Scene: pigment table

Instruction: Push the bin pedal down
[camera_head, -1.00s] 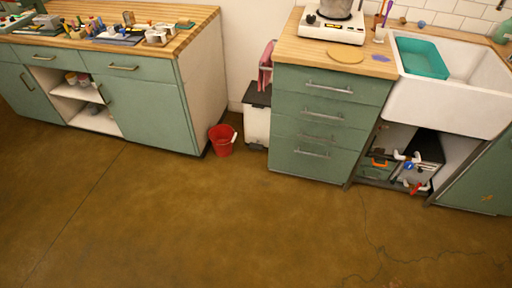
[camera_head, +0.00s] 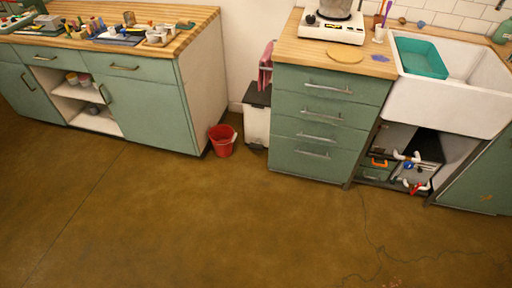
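The bin (camera_head: 256,122) is white with a dark lid (camera_head: 258,95). It stands on the floor against the wall, in the gap between the left cabinet and the drawer unit. Its lid looks shut. The drawer unit hides part of its right side. A small dark spot shows low on its front (camera_head: 256,146), but I cannot make out the pedal clearly. Neither of my grippers is in view.
A red bucket (camera_head: 222,140) stands on the floor just left of the bin. A green cabinet (camera_head: 150,110) is at left and a green drawer unit (camera_head: 318,125) at right. A pink cloth (camera_head: 265,66) hangs above the bin. The brown floor (camera_head: 230,220) in front is clear.

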